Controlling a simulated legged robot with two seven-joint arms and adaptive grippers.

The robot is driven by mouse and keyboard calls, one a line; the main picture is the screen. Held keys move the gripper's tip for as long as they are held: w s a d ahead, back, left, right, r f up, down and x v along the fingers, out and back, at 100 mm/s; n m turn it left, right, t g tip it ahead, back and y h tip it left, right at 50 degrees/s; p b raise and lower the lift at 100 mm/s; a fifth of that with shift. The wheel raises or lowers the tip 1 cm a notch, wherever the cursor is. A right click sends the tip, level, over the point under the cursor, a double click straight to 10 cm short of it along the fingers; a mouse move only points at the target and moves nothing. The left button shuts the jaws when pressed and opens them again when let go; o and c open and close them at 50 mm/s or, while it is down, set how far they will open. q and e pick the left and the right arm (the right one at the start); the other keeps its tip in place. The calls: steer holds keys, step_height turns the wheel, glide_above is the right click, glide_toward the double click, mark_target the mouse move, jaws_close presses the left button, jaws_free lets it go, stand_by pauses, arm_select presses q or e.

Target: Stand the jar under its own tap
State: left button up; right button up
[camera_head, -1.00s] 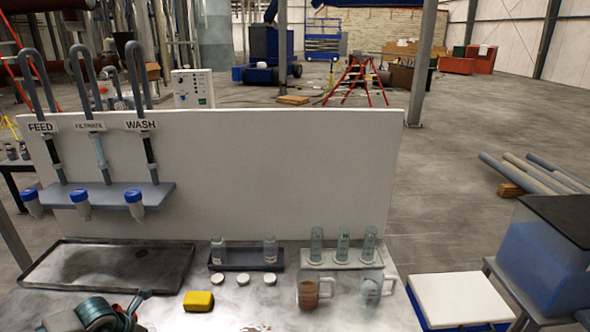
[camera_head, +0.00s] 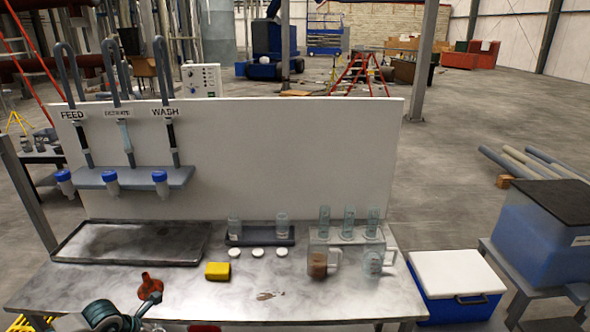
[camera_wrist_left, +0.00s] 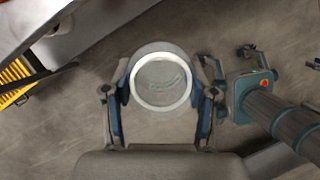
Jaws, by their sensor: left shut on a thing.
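In the left wrist view my left gripper (camera_wrist_left: 163,92) is shut around a clear round jar (camera_wrist_left: 163,108), which I see end-on with its pale rim. Bare floor shows beyond it. Another teal and dark jointed part of mine (camera_wrist_left: 244,98) lies close on the right. In the head view a teal and grey part of mine shows at the lower left; the jar cannot be made out there. Three taps hang on the white panel: FEED (camera_head: 86,158), FILTRATE (camera_head: 128,158) and WASH (camera_head: 175,158), with blue-capped tubes on the shelf below. The jar's label is not legible.
A dark tray (camera_head: 130,243) lies below the taps. A yellow sponge (camera_head: 217,270), white lids, a rack with small jars (camera_head: 260,238), glass cylinders and two jugs stand to the right. A red funnel-like thing (camera_head: 150,285) is near the lower left. The front middle is mostly clear.

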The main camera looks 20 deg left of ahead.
arm_select(q)
steer(key=w+d+f+m+g+h+p, duration=0.1)
steer(key=w+d+f+m+g+h, duration=0.2)
steer(key=d+m, duration=0.5)
steer(key=w+d+f+m+g+h+p, duration=0.1)
steer(key=w+d+f+m+g, duration=0.1)
steer(key=d+f+m, duration=0.4)
steer(key=w+d+r+m+g+y, duration=0.1)
steer(key=d+r+m+g+y, duration=0.1)
steer(key=d+m, duration=0.5)
steer(key=w+d+r+m+g+y+p, duration=0.1)
steer(key=w+d+r+m+y, duration=0.1)
steer(key=d+m, duration=0.5)
step_height(320, 180, up, 2)
steer(key=m+y, duration=0.1)
steer(key=m, duration=0.4)
steer(key=shift+d+g, duration=0.3)
steer(key=shift+g, duration=0.1)
arm_select(e)
steer(key=s+f, duration=0.3)
steer(key=f, duration=0.4)
steer(key=shift+s+d+f, duration=0.15)
steer(key=shift+s+f, duration=0.1)
arm_select(q)
steer(key=shift+r, duration=0.1)
steer(key=shift+d+r, duration=0.15)
arm_select(e)
steer(key=shift+d, duration=0.1)
